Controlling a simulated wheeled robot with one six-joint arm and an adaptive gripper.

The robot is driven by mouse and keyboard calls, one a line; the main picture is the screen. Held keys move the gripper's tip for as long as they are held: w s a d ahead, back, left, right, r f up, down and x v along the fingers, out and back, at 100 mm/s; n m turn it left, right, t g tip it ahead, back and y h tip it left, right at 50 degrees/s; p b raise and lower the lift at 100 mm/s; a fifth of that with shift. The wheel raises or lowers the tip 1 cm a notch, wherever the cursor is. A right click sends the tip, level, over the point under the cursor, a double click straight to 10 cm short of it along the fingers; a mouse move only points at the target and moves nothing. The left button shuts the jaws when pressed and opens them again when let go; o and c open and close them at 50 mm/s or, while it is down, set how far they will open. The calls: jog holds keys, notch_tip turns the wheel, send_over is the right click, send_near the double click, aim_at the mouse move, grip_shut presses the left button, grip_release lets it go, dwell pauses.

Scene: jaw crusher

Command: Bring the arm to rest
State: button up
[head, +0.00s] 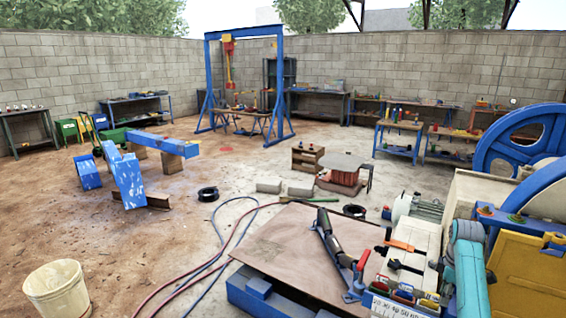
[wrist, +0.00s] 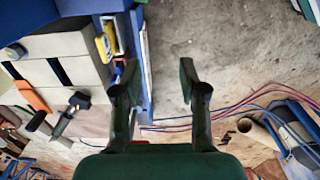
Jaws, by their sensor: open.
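My gripper (wrist: 160,82) shows in the wrist view as two dark green fingers reaching up from the bottom middle. The fingers are apart, with nothing between them but bare ground and a strip of blue edge. I cannot make out my gripper with certainty in the head view. The left finger appears beside a pale worktop (wrist: 62,45) with tools on it; I cannot tell how much height separates them.
In the head view, a brown plate (head: 290,245) and a tool-covered top lie close in front, beside the blue crusher wheel (head: 520,140). Hoses (head: 215,262) cross the floor. A white bucket (head: 57,290) stands at lower left; a blue gantry (head: 243,30) stands behind. The middle floor has room.

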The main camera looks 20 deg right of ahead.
jog(key=s+a+f+m+t+h, duration=0.1)
jog(key=a+f, duration=0.7)
jog(key=f, duration=0.2)
jog(key=s+a+f+m+t+h, duration=0.1)
jog(key=a+f+t, duration=0.1)
jog(key=a+f, duration=0.65)
jog(key=s+a+f+m+t, duration=0.1)
jog(key=s+a+f+t, duration=0.1)
jog(key=s+a+f, duration=0.35)
jog(key=s+a+f+m+t, duration=0.1)
jog(key=s+a+f, duration=0.2)
jog(key=s+a, duration=0.45)
jog(key=s+a+r+m+t, duration=0.1)
jog(key=s+a+r+t, duration=0.1)
jog(key=s+a+r, duration=0.4)
jog(key=s+a+r+m+t, duration=0.1)
jog(key=s+a+r+t, duration=0.15)
jog(key=s+a, duration=0.6)
jog(key=s+a+r+m+t+y, duration=0.1)
jog(key=s+r+t, duration=0.1)
jog(key=s+r, duration=0.5)
jog(key=s+a+r+m+t+y, duration=0.1)
jog(key=s+r, duration=0.5)
jog(key=r, duration=0.7)
jog(key=shift+s+a+r+t, duration=0.2)
jog(key=shift+s+a+t, duration=0.3)
jog(key=shift+a, duration=0.3)
